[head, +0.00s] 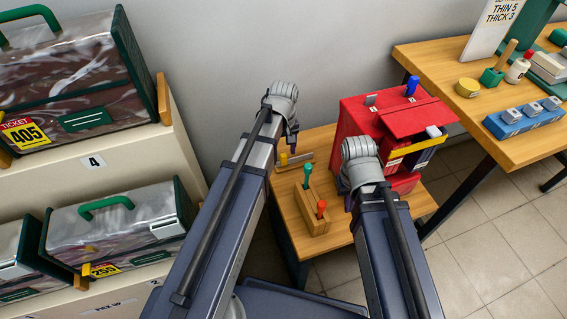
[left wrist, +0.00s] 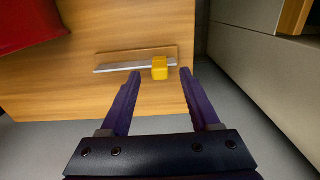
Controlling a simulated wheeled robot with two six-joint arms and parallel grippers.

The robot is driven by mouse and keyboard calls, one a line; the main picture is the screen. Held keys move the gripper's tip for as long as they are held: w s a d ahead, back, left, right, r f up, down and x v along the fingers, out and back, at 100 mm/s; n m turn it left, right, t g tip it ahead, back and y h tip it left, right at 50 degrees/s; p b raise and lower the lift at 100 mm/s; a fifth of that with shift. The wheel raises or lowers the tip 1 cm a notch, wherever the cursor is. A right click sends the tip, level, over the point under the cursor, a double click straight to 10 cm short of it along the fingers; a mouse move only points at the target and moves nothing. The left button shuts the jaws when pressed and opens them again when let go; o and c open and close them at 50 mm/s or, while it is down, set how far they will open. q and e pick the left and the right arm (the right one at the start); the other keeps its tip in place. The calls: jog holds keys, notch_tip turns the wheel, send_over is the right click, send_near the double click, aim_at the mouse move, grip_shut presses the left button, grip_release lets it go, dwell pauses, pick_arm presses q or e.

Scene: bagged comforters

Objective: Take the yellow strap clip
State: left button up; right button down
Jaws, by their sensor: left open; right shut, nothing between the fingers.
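The yellow strap clip (left wrist: 160,68) is a small yellow block on a thin metal rail (left wrist: 120,67) fixed to a wooden strip. In the head view the clip (head: 284,159) shows at the back left of the low wooden table. My left gripper (left wrist: 161,80) is open, with its two purple fingers on either side of the clip's line in the wrist view. The clip appears just beyond the fingertips, not gripped. In the head view my left gripper (head: 292,137) points down above the clip. My right gripper (head: 349,203) is shut and empty near the red box; its fingers are mostly hidden.
A red box (head: 364,121) stands on the low table (head: 335,238), right of the clip. A wooden block with a green and a red peg (head: 314,213) stands in front. Shelves with bagged comforters (head: 70,85) are at left; a higher workbench (head: 440,60) is at right.

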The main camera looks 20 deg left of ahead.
aim_at(283, 160)
pick_arm(q)
notch_tip(283, 160, down, 2)
jog(key=shift+f+b, duration=0.2)
jog(key=shift+b, duration=0.45)
grip_shut()
